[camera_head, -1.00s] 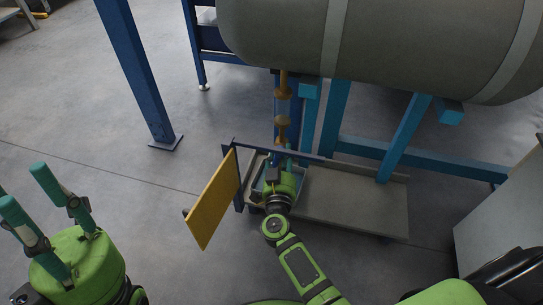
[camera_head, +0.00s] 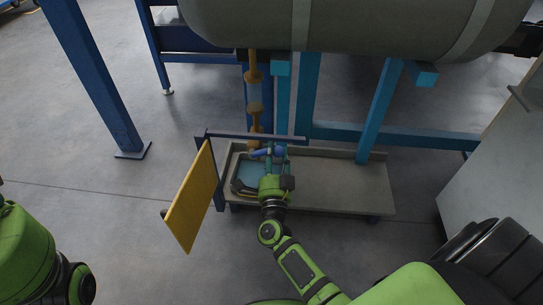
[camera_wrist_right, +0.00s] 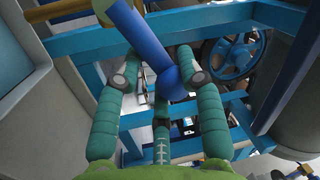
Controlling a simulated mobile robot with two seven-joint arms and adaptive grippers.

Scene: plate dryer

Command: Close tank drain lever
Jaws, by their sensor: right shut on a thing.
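The drain lever (camera_wrist_right: 146,44) is a blue bar that comes down from the top of the right wrist view and ends between my teal fingers. My right gripper (camera_wrist_right: 158,62) is shut on this blue lever. In the head view my right gripper (camera_head: 272,160) is just below the drain pipe (camera_head: 254,72), and the lever there is small and partly hidden by it. The pipe is brass-coloured with a clear section and hangs under the grey tank (camera_head: 370,22).
A low grey trolley (camera_head: 335,185) stands under the tank and holds a light blue tray (camera_head: 246,176). A yellow panel (camera_head: 192,198) stands upright to its left. Blue frame legs (camera_head: 381,112) rise behind. A grey cabinet (camera_head: 490,150) is at right.

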